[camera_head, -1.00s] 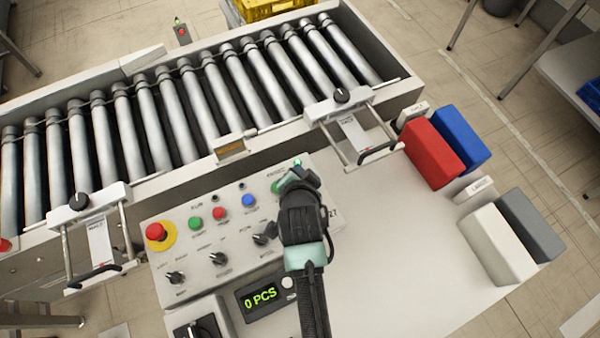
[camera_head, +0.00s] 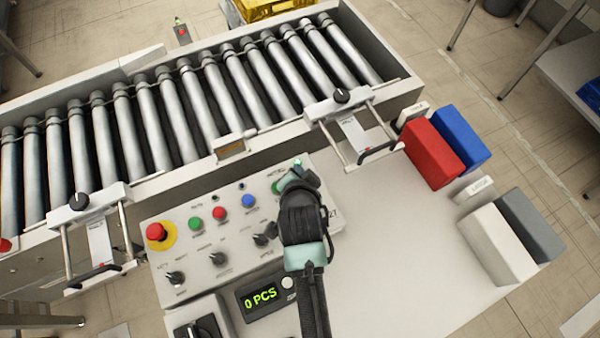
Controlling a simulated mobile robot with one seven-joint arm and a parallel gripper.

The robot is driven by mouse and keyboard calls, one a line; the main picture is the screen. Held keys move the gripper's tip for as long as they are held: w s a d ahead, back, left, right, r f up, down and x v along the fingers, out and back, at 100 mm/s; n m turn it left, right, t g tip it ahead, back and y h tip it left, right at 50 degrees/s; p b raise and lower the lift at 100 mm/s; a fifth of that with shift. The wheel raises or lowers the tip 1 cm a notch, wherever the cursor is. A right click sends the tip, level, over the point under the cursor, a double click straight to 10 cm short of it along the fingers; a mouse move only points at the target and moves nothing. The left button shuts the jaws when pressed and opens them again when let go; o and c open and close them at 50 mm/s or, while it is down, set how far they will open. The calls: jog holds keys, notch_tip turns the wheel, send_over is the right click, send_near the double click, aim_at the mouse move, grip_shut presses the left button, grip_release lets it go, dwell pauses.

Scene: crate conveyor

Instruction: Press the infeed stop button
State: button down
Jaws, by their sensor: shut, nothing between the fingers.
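The grey control panel (camera_head: 160,270) stands in front of the conveyor. On it are a red mushroom button on a yellow ring (camera_head: 156,232), a green button (camera_head: 195,224), a red button (camera_head: 219,213) and a blue button (camera_head: 248,201). Another green button (camera_head: 276,187) shows at the upper right, just left of my gripper (camera_head: 297,165). My gripper is shut and empty, over the panel's upper right part. It and my wrist hide what lies beneath, and I cannot make out an infeed stop button. The labels are too small to read surely.
The roller conveyor (camera_head: 235,90) runs behind the panel. Black knobs (camera_head: 218,259) and a "0 PCS" counter (camera_head: 262,296) lie left of my arm. Red (camera_head: 432,148), blue (camera_head: 461,138), white (camera_head: 498,245) and grey (camera_head: 530,226) blocks stand right. The table between is clear.

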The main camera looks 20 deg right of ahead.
jog(key=shift+f, duration=0.15)
jog(key=shift+f, duration=0.3)
jog(key=shift+f+b, duration=0.5)
jog(key=shift+b, duration=0.05)
dwell(1.0)
jog(key=shift+r, duration=0.15)
jog(key=shift+r+p, duration=0.75)
jog(key=shift+p, duration=0.1)
jog(key=shift+r, duration=0.1)
notch_tip(320, 180, up, 5)
jog(key=p, duration=0.4)
jog(key=shift+p, duration=0.4)
